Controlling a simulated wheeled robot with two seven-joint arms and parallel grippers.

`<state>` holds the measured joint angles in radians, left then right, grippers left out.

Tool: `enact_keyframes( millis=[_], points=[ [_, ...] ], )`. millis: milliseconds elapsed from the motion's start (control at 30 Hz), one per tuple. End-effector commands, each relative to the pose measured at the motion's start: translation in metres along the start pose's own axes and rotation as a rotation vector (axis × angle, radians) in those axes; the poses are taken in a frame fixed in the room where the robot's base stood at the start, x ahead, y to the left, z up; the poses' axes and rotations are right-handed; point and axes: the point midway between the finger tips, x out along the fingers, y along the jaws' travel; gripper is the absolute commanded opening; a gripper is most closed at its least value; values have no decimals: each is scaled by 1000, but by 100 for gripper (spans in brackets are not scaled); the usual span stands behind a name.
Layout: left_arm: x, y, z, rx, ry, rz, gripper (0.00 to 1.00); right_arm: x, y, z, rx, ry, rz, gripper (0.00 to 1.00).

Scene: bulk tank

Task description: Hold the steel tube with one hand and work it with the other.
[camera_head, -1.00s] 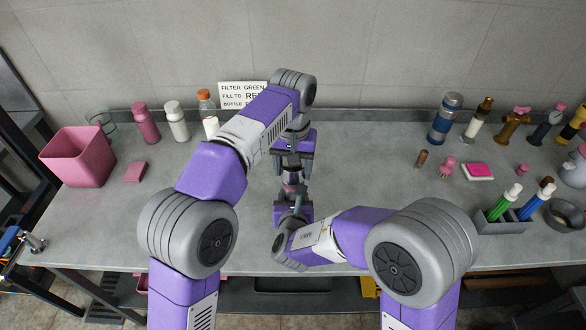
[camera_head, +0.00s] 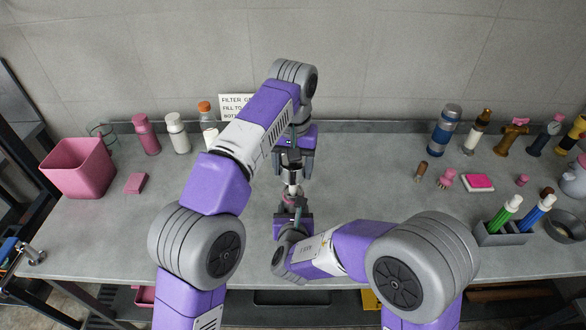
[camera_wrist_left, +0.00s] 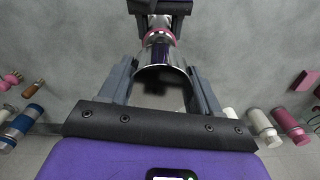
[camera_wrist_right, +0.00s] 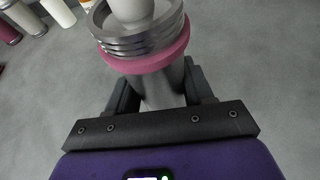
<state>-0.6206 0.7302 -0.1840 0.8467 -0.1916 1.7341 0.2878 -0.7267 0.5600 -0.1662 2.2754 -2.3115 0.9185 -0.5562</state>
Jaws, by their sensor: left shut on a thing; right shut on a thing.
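Below that part a white inner piece (camera_head: 293,190) shows, also seen in the right wrist view (camera_wrist_right: 130,9). Under it are metal ridges and a pink ring (camera_wrist_right: 150,62). My right gripper (camera_head: 291,212) is shut on the grey lower body (camera_wrist_right: 162,90) below the ring. The fingertips are partly hidden behind the body.
At the right are bottles, a pink pad (camera_head: 478,182) and a grey holder (camera_head: 500,232) with marker-like items. A sign (camera_head: 235,103) leans at the back.

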Motion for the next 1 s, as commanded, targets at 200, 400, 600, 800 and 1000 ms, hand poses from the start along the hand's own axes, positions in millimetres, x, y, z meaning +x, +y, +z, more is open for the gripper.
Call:
enact_keyframes(
  millis=[200, 400, 600, 800, 1000],
  points=[
    [0, 0, 0, 0, 1, 0, 26, 0, 0, 0, 0, -1, 0, 76],
    [0, 0, 0, 0, 1, 0, 26, 0, 0, 0, 0, 0, 0, 81],
    [-1, 0, 0, 0, 1, 0, 26, -6, 0, 1, 0, 0, 1, 81],
    [-10, 0, 0, 0, 1, 0, 26, -39, 1, 2, -1, -1, 5, 81],
    [-19, 0, 0, 0, 1, 0, 26, -82, 1, 2, -1, 0, 4, 81]
  ],
)
